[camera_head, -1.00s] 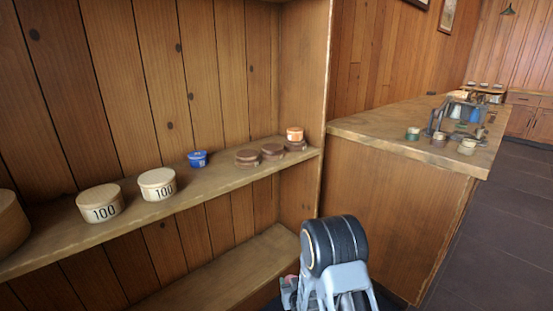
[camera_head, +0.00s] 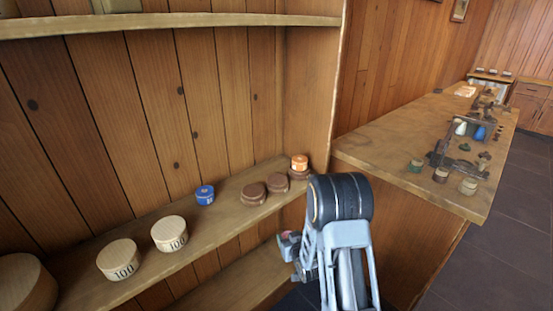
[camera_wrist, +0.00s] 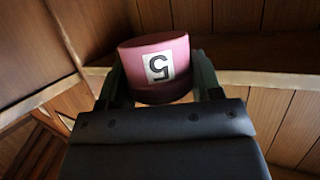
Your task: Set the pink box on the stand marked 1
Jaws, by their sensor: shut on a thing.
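In the wrist view, the pink box (camera_wrist: 179,48) is a round tub with a white label showing a 5 upside down. My gripper (camera_wrist: 158,76) is shut on it, one dark finger on each side. In the head view, a small part of the pink box (camera_head: 294,237) shows at the end of my arm, in front of the shelf. Three low brown round stands are on the shelf: a left one (camera_head: 253,193), a middle one (camera_head: 277,183) and a right one (camera_head: 301,175). The right one bears an orange box (camera_head: 299,161). No marks on the stands can be read.
The shelf (camera_head: 218,218) also holds a blue box (camera_head: 205,194), two pale tubs marked 100 (camera_head: 118,259) (camera_head: 169,233) and a larger round box (camera_head: 25,284). An upper shelf (camera_head: 200,21) lies above. A counter (camera_head: 400,160) with clutter stands at the right.

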